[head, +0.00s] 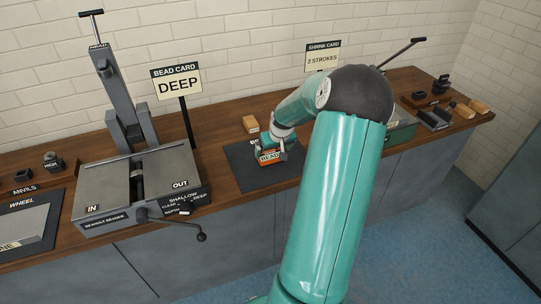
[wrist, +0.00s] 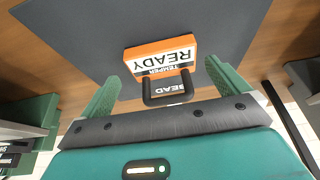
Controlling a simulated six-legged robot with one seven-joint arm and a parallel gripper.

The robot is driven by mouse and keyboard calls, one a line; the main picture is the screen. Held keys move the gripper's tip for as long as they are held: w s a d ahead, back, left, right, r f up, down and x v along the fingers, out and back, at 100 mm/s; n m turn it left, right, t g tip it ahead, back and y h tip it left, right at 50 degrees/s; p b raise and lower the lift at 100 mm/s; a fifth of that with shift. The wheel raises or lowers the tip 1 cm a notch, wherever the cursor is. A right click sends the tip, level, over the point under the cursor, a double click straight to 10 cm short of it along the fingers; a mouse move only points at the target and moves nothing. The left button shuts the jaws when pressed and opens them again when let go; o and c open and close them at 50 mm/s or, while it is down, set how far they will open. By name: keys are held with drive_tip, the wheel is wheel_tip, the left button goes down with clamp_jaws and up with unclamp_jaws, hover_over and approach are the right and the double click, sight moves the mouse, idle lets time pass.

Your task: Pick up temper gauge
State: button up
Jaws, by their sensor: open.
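The gauge (head: 266,159) rests on a dark mat (head: 252,180) on the bench in the head view, partly hidden by my gripper. My gripper (wrist: 163,72) is open, its green fingers on either side of the handle, with gaps visible. Nothing is clamped. In the head view my gripper (head: 277,147) is over the gauge, and my forearm hides part of the bench.
A grey bead machine (head: 130,185) with a crank handle stands left of the mat. A BEAD CARD sign (head: 177,84) reads DEEP. A small wooden block (head: 250,124) lies behind the mat. Wooden blocks and dark tools sit at the right end of the bench.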

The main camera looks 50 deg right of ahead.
sight(271, 154)
drive_tip(key=x, duration=0.5)
drive_tip(key=shift+w+d+r, duration=0.1)
drive_tip(key=shift+w+r, duration=0.1)
drive_tip(key=shift+w, duration=0.1)
drive_tip(key=c, duration=0.9)
drive_tip(key=shift+o, duration=0.2)
drive_tip(key=shift+r, duration=0.15)
